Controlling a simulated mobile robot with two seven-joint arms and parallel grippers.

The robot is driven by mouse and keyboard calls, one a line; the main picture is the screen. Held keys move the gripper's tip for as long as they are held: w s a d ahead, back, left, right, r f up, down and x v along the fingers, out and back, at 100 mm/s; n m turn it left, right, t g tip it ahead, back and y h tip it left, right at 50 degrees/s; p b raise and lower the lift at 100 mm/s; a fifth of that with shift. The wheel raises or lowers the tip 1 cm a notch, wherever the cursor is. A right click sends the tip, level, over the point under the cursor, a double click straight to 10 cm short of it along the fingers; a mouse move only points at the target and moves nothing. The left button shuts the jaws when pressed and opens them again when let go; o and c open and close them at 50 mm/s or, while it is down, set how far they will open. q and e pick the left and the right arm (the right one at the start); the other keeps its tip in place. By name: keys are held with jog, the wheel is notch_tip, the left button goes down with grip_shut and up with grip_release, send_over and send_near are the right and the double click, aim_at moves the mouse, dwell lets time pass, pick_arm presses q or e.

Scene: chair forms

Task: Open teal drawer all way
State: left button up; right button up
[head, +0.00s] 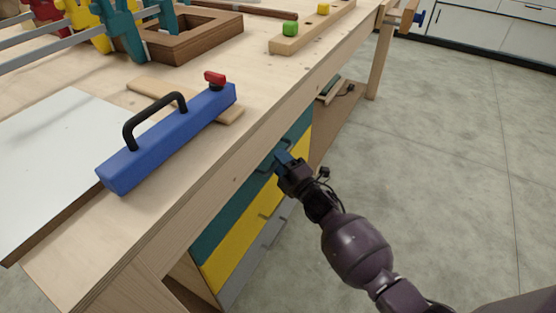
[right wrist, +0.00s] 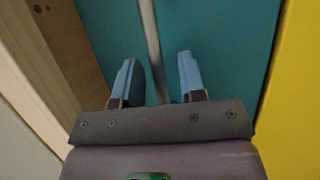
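The teal drawer (head: 212,234) is the top one under the workbench, and its front looks flush with the drawers below. My right gripper (head: 279,157) is at its bar handle (head: 264,168). In the right wrist view the teal front (right wrist: 225,35) fills the middle, and the metal handle (right wrist: 150,40) runs between the two blue fingers of the right gripper (right wrist: 158,72). The fingers are apart, with a visible gap on the right side of the bar, so they do not clamp it. My left gripper is not in view.
A yellow drawer (head: 239,251) and a grey drawer (head: 247,270) sit below the teal one. The bench top (head: 215,150) overhangs above the right gripper. A blue tool with a black handle (head: 165,140) lies on it. The floor (head: 450,170) to the right is clear.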

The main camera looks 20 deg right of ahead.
jog(key=shift+w+a+r, duration=0.1)
jog(key=shift+w, duration=0.3)
grip_shut()
